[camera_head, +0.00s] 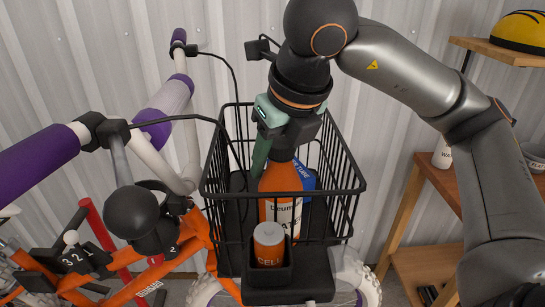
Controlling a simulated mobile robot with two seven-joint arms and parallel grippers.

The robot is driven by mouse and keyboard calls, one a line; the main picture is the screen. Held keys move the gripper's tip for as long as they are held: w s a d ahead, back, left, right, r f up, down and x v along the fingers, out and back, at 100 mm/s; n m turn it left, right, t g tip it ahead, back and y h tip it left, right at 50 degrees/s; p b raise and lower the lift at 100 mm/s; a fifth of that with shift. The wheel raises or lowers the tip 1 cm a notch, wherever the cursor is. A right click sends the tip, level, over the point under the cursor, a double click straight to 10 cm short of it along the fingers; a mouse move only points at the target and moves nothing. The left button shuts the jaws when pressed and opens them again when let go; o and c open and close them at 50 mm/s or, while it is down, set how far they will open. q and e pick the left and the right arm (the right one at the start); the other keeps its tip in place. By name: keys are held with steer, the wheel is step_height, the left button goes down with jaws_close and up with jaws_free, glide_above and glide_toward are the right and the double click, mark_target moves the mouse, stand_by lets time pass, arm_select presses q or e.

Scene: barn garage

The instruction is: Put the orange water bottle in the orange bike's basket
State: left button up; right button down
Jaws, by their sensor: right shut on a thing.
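The orange water bottle (281,198) stands upright with a white label, seen through the front wires of the black wire basket (343,179). It appears to be inside the basket. My right gripper (273,145) reaches down from above into the basket's mouth and is shut on the top of the bottle. I cannot tell whether the bottle's base touches the basket floor. The orange bike (198,238) carries the basket at its front, with purple grips and white handlebars to the left. My left gripper is not in view.
A blue item (305,178) shows behind the bottle. An orange cell (268,245) with a grey top sits in a black holder (268,275) in front of the basket. A wooden shelf (440,180) with a white bottle (442,154) stands at right. A corrugated wall is behind.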

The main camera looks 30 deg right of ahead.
steer(key=shift+f, duration=0.15)
steer(key=shift+c, duration=1.9)
jaws_free()
steer(key=shift+r, duration=0.4)
steer(key=p+v, duration=0.2)
steer(key=v, duration=0.9)
steer(key=shift+s+r, duration=0.2)
steer(key=shift+r, duration=0.05)
